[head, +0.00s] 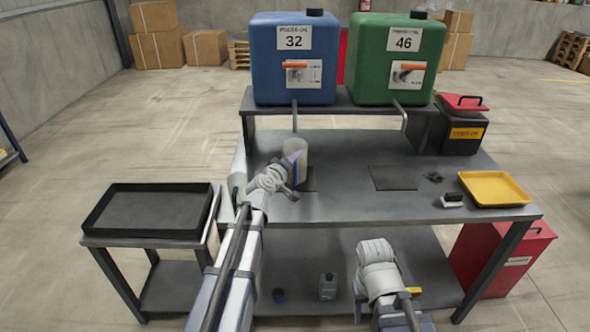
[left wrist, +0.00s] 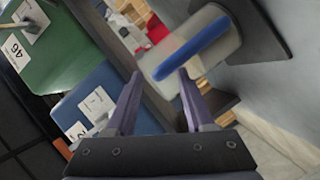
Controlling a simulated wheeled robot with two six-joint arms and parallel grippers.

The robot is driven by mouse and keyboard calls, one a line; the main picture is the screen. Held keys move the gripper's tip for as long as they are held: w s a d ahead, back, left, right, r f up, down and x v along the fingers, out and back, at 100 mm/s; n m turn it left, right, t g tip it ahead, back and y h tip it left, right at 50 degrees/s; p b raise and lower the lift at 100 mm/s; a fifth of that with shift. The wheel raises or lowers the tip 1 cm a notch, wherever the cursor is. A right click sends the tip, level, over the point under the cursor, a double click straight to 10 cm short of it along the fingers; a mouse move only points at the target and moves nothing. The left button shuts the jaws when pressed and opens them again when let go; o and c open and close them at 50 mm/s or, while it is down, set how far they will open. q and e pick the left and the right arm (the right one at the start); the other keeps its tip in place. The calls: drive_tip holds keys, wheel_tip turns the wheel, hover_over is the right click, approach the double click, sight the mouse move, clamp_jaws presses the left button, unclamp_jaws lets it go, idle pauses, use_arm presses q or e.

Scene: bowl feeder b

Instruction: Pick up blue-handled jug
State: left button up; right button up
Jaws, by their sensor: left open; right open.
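The jug (head: 297,153) is pale and translucent with a blue handle. It stands upright on the workbench, on or at the edge of a dark pad below the blue tank's spout. My left gripper (head: 289,181) is just in front of it, and the arm partly covers it. In the left wrist view the jug (left wrist: 214,48) and its blue handle (left wrist: 195,46) show beyond my open left fingers (left wrist: 160,74). The handle's lower end appears between the fingertips; contact cannot be told. My right gripper (head: 375,268) is open and empty, low in front of the bench.
A blue tank (head: 291,68) and a green tank (head: 395,72) stand on the raised shelf. A second dark pad (head: 392,178) is clear. A yellow tray (head: 494,188) lies at right, a black tray (head: 150,235) on the left side table. A red bin (head: 510,258) stands right.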

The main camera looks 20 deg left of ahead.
use_arm(q)
clamp_jaws()
idle(0.4)
idle(1.0)
